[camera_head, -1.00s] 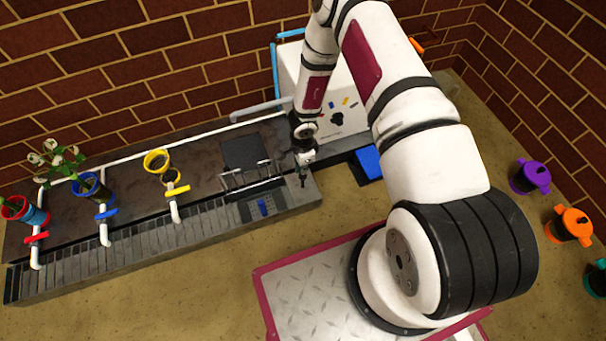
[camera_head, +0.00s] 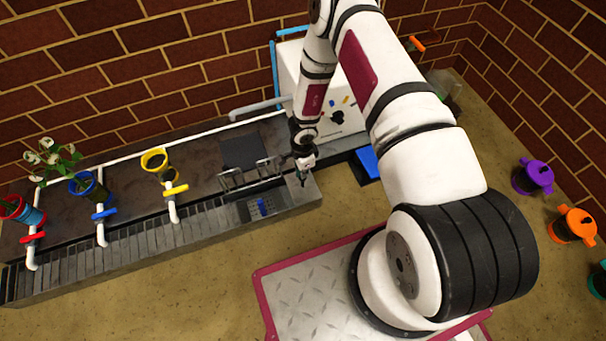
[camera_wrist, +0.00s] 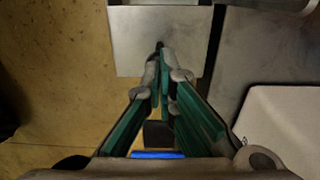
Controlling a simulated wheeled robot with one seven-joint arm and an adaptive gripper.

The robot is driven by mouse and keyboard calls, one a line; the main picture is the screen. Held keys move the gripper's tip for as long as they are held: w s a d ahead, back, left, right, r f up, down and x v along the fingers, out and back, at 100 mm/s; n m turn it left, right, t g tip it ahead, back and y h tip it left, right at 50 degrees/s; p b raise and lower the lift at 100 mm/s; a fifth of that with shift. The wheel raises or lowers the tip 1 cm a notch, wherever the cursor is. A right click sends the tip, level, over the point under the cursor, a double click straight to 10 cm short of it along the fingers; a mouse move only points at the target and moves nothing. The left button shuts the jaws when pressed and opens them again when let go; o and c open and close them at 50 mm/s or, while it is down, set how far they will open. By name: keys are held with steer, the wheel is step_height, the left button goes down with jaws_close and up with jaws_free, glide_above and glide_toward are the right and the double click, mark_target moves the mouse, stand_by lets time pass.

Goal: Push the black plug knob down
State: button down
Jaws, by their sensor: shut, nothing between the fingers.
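My gripper (camera_head: 302,177) is shut and empty, pointing down over the right end of the bench. In the wrist view its fingers (camera_wrist: 160,62) come together over a square grey metal plate (camera_wrist: 130,35). A small dark spot (camera_wrist: 159,44) shows right at the fingertips. It may be the black plug knob, but it is mostly hidden and I cannot tell whether the fingers touch it. A separate black knob (camera_head: 337,117) is on the front of the white box (camera_head: 308,80), behind and right of my gripper.
A panel with a blue part (camera_head: 262,207) lies just left of my gripper. A blue-topped black box (camera_head: 369,163) is at right. Purple (camera_head: 533,177) and orange (camera_head: 572,225) containers stand farther right.

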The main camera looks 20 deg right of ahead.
steer(key=shift+f+b, duration=0.35)
steer(key=shift+f, duration=0.45)
step_height(320, 180, up, 9)
steer(key=p, duration=0.8)
steer(key=shift+r, duration=0.1)
